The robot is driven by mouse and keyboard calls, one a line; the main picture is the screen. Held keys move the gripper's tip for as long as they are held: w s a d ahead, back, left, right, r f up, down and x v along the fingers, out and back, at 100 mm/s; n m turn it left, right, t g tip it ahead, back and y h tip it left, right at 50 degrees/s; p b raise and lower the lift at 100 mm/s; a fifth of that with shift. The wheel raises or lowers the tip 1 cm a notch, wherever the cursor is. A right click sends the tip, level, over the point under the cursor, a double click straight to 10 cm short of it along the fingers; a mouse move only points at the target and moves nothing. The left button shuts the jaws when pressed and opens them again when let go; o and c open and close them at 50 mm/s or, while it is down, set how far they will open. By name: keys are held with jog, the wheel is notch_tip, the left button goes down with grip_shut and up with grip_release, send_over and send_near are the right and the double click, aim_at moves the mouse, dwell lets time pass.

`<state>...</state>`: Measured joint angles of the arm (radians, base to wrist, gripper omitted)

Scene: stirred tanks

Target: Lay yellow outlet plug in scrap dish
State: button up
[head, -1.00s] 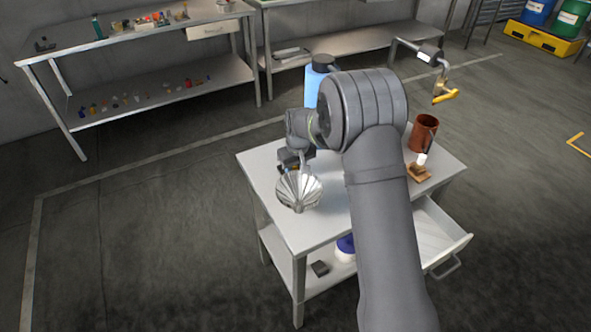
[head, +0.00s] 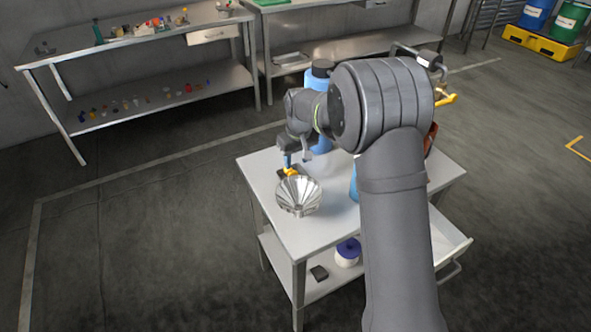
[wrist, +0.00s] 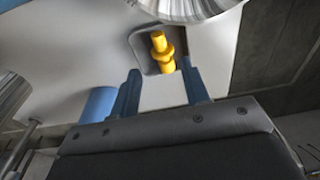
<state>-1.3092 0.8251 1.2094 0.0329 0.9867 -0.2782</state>
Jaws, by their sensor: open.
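The yellow outlet plug (wrist: 162,52) lies in a shallow grey dish with rounded corners (wrist: 140,36), which looks like the scrap dish. In the head view the plug (head: 290,172) shows just behind the ribbed metal bowl, with only a dark edge of the dish visible. My gripper (wrist: 160,68) is open, its two blue fingers apart at the near end of the plug. No contact between fingers and plug is visible. In the head view my gripper (head: 286,160) is just above the plug.
The shiny ribbed bowl (head: 298,195) stands close in front of the dish. A tall blue container (head: 320,125) stands behind my gripper. My arm covers much of the table's right side, including most of a brown mug (head: 431,138). The table's front left (head: 262,177) is clear.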

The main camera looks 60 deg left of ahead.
aim_at(295, 175)
jog(key=r, duration=0.4)
jog(key=shift+d+r, duration=0.1)
jog(key=shift+d, duration=0.15)
jog(key=f, duration=0.4)
jog(key=a+f, duration=0.1)
jog(key=f, duration=0.7)
jog(key=shift+a, duration=0.2)
jog(key=shift+a+r, duration=0.15)
jog(key=shift+r, duration=1.75)
